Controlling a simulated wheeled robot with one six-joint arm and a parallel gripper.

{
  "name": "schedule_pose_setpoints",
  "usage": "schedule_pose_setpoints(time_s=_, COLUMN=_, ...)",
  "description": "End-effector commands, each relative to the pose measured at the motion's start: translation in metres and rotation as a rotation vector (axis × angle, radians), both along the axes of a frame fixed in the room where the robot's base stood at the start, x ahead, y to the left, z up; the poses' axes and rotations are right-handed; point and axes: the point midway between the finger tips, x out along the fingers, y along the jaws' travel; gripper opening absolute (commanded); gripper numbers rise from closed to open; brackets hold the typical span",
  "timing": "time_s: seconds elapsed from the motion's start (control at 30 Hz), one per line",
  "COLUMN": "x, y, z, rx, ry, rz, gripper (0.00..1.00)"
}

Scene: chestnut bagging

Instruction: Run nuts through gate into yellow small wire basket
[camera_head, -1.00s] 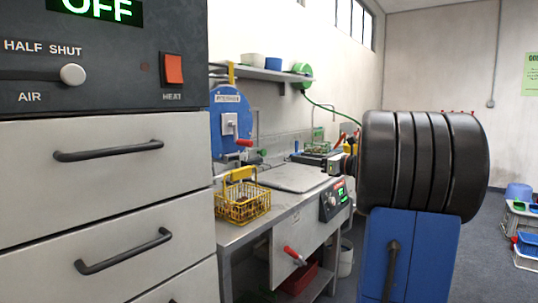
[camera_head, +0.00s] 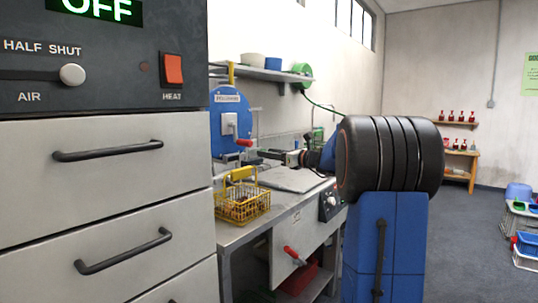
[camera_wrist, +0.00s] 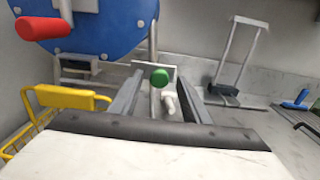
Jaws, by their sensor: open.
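The yellow wire basket (camera_head: 243,205) stands upright on the metal bench, below and in front of the blue round machine face (camera_head: 230,122). Its lower part looks dark and full, perhaps with nuts, though single nuts are too small to tell. The blue face has a pale gate plate and a red handle (camera_head: 244,143), also in the wrist view (camera_wrist: 42,27). My gripper (camera_wrist: 160,92) is open, right of the basket (camera_wrist: 72,97) in the wrist view. A green knob and a pale peg show between its fingers, seemingly ungripped. In the head view my gripper (camera_head: 264,155) is small, right of the red handle.
A flat grey plate (camera_head: 293,180) lies on the bench beside the basket. A red-handled lever (camera_head: 291,252) is on the bench front. The drawer cabinet (camera_head: 100,210) fills the left. A shelf (camera_head: 270,74) runs above. A wire stand (camera_wrist: 240,60) is at the wrist view's right.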

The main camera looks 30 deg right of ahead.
Motion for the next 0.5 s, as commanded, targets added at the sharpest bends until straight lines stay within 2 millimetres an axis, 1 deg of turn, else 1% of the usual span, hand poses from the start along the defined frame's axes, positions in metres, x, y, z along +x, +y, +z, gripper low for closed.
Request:
schedule_pose_setpoints(time_s=0.13, x=0.0055, y=0.0024, z=0.0005, rx=-0.001, ry=0.000, rz=0.000, gripper=0.43)
schedule_pose_setpoints(time_s=0.37, x=0.0058, y=0.0024, z=0.0004, rx=-0.001, ry=0.000, rz=0.000, gripper=0.43)
schedule_pose_setpoints(time_s=0.4, x=0.0057, y=0.0024, z=0.0004, rx=0.000, ry=0.000, rz=0.000, gripper=0.38)
schedule_pose_setpoints(time_s=0.47, x=0.0057, y=0.0024, z=0.0003, rx=0.000, ry=0.000, rz=0.000, gripper=0.24)
schedule_pose_setpoints(time_s=0.5, x=0.0057, y=0.0024, z=0.0003, rx=0.000, ry=0.000, rz=0.000, gripper=0.14)
